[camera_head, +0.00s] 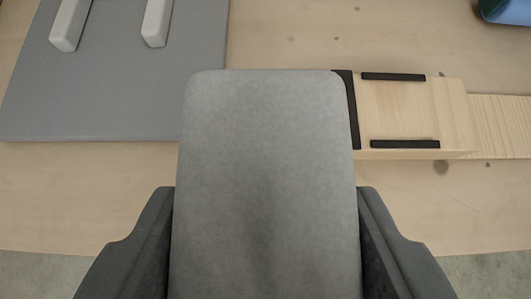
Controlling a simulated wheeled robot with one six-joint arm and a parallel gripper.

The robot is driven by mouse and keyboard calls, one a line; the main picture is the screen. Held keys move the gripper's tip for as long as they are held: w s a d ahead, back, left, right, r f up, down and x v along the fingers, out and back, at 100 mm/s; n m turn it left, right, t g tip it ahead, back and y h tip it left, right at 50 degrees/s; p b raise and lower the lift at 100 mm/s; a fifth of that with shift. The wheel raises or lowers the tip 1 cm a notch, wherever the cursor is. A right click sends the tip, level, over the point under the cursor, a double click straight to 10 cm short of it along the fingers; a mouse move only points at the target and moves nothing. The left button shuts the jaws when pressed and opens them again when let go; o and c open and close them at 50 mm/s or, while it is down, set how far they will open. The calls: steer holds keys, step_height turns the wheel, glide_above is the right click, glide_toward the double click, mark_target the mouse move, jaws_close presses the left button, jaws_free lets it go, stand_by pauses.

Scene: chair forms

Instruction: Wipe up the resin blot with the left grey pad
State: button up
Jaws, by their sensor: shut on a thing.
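A grey pad (265,170) fills the middle of the view. It has rounded far corners and a faintly mottled face. My gripper (265,245) has its two dark fingers at the pad's left and right sides, shut on it. The pad hides the part of the table behind it, and I cannot tell whether it touches the tabletop. No resin blot can be made out for certain; a few small dark spots show in the wood, one of them (441,167) below the wooden block.
A grey board (120,100) with two whitish bars (72,22) lies at upper left. A pale wooden block (405,105) with black strips lies right of the pad, beside a ribbed wooden piece (500,120). The table's front edge (60,252) shows below.

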steer(key=shift+f, duration=2.8)
steer(key=shift+f, duration=1)
steer(key=shift+w, duration=2.2)
steer(key=shift+w+r, duration=0.3)
steer(key=shift+w, duration=0.4)
steer(key=shift+s+a, duration=0.1)
steer(key=shift+s, duration=0.1)
steer(key=shift+s+f, duration=0.15)
steer(key=shift+s, duration=0.3)
steer(key=shift+s+f, duration=0.15)
steer(key=shift+s, duration=1)
steer(key=shift+s+f, duration=0.1)
steer(key=shift+s, duration=1.05)
